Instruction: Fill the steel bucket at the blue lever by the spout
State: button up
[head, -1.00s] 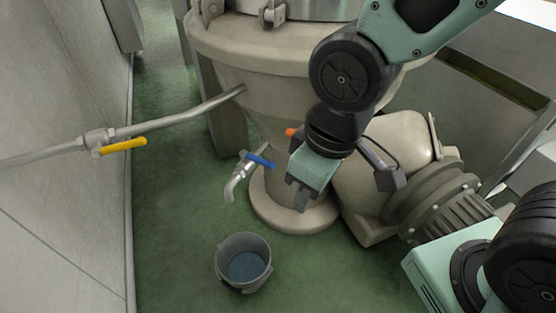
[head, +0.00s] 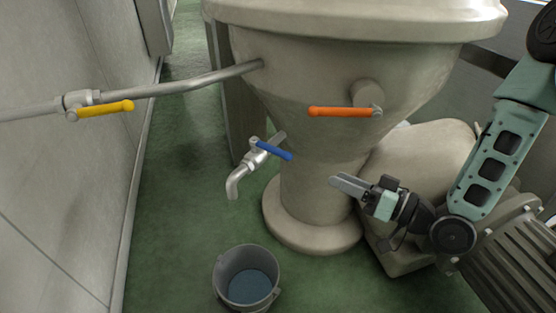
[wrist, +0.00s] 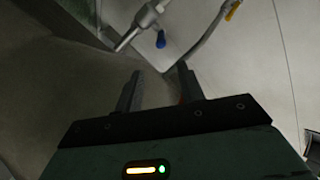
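The steel bucket (head: 222,272) stands upright on the floor, with a blue surface inside that looks like liquid. The spout (head: 234,184) bends down above it; no stream shows. The blue lever (head: 274,150) sits on the spout's valve, slanting down to the right. In the wrist view the blue lever (wrist: 160,40) is beyond the fingertips, beside the metal spout pipe (wrist: 138,27). My gripper (head: 348,186) is right of the blue lever, apart from it, pointing left. In the wrist view my gripper (wrist: 158,78) has its fingers apart with nothing held between them.
An orange lever (head: 340,112) is on the large beige vessel (head: 330,60), above my gripper. A yellow lever (head: 104,108) is on the pipe (head: 180,85) at left. A grey wall (head: 60,190) bounds the left. Green floor (head: 170,220) is clear around the bucket.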

aim_at(286, 156)
jog(key=b+x, duration=0.7)
jog(key=x, duration=1)
jog(key=shift+w+a, duration=0.1)
jog(key=shift+a, duration=0.05)
grip_shut()
